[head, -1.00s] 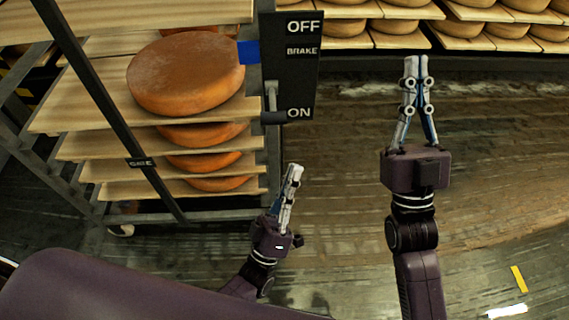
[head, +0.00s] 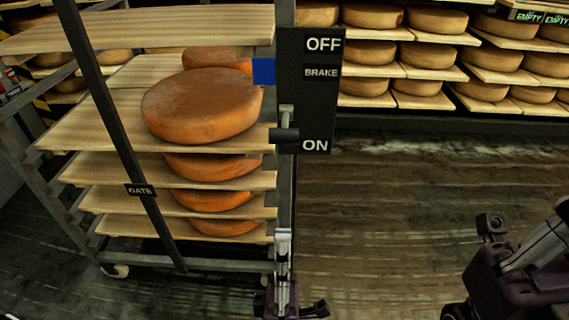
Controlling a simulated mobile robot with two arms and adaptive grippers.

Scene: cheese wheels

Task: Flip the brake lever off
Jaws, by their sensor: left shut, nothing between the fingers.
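The brake panel (head: 310,100) is a black upright board with OFF at the top, BRAKE in the middle and ON at the bottom. The brake lever (head: 285,135) is on the panel's left edge, its dark handle down level with ON. My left gripper (head: 283,234) is shut and empty, pointing up below the lever and apart from it. My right gripper (head: 550,236) is at the lower right, far from the panel. Its fingertips are cut off by the frame edge, so its opening is hidden.
A rack (head: 110,262) with wooden shelves of orange cheese wheels (head: 203,105) stands on the left, with a GATE bar (head: 140,190) across its front. A blue tag (head: 264,72) is beside the panel. More cheese shelves line the back. The floor (head: 400,220) at centre right is clear.

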